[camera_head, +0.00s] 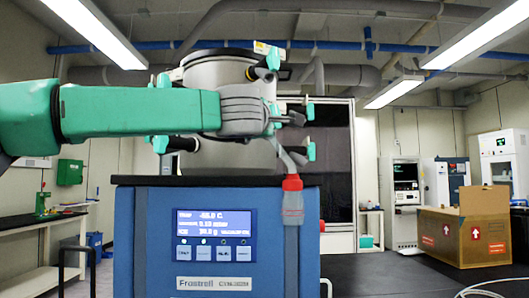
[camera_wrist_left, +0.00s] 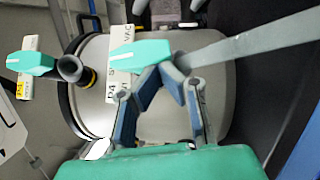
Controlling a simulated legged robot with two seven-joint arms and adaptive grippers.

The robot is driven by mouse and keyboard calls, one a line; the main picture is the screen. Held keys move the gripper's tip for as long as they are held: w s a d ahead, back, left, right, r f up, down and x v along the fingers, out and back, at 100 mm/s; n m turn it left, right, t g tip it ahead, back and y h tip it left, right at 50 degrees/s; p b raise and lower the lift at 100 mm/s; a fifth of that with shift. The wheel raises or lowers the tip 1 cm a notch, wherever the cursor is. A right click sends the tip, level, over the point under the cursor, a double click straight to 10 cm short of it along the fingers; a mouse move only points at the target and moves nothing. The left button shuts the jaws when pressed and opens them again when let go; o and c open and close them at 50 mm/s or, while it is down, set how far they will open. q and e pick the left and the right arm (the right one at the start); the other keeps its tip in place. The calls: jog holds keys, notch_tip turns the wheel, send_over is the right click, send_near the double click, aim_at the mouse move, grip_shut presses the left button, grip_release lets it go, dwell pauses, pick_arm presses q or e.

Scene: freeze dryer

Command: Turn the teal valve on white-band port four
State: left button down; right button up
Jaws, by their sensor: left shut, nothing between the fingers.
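The blue freeze dryer (camera_head: 142,235) carries a grey drum (camera_head: 205,72) with several teal valves around it. One teal valve (camera_wrist_left: 140,55) lies beside a white label (camera_wrist_left: 118,75) in the left wrist view; the label's print is only partly legible. My left gripper (camera_head: 292,119) is in front of the drum's right side, shut and empty. In the left wrist view its fingertips (camera_wrist_left: 160,78) are right at this valve's edge; I cannot tell whether they touch. Another teal valve (camera_wrist_left: 32,63) sits on a black port with a yellow-marked tag. My right gripper is out of view.
A red-capped flask (camera_head: 292,205) hangs at the dryer's right front, below my gripper. A grey tube (camera_wrist_left: 245,48) runs close by the valve in the wrist view. A cardboard box (camera_head: 440,237) stands on the dark bench to the right, where there is free room.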

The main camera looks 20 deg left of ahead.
pick_arm(q)
jog(key=n+t+y+b, duration=0.1)
jog(key=n+b, duration=0.1)
jog(key=n+t+b, duration=0.1)
jog(key=n+b, duration=0.1)
jog(key=b, duration=0.1)
jog(key=w+d+f+n+t+y+b, duration=0.1)
jog(key=b, duration=0.2)
jog(key=shift+w+d+n+t+y, duration=0.1)
jog(key=shift+n+t+y, duration=0.2)
jog(key=shift+n, duration=0.1)
jog(key=shift+f, duration=0.1)
